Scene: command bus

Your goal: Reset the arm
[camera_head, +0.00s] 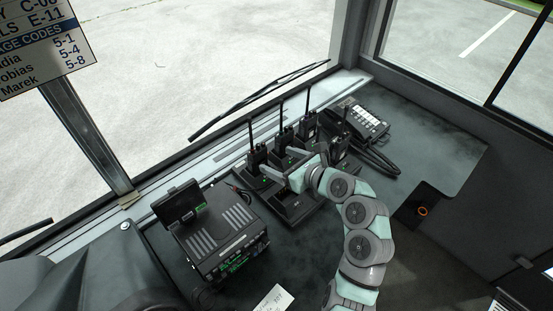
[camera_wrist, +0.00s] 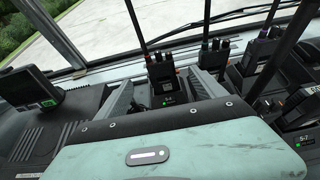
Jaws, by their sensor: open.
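My gripper (camera_head: 276,160) is open over the left part of the radio charger base (camera_head: 300,212), its fingers pointing toward the windscreen. In the wrist view the fingers stand spread apart, and a black handheld radio (camera_wrist: 163,80) with a green light shows between and beyond them. Nothing is seen held. This looks like the leftmost upright radio (camera_head: 257,157) in the head view, just beyond the fingertips. Whether a finger touches it I cannot tell. The wrist housing hides the lower wrist view.
More upright radios (camera_head: 308,128) with tall antennas stand to the right, beside a desk phone (camera_head: 362,121). A black box unit (camera_head: 222,235) with a small screen (camera_head: 180,203) is at the left. A dark panel with an orange-ringed button (camera_head: 422,211) lies at the right. The grey desk there is clear.

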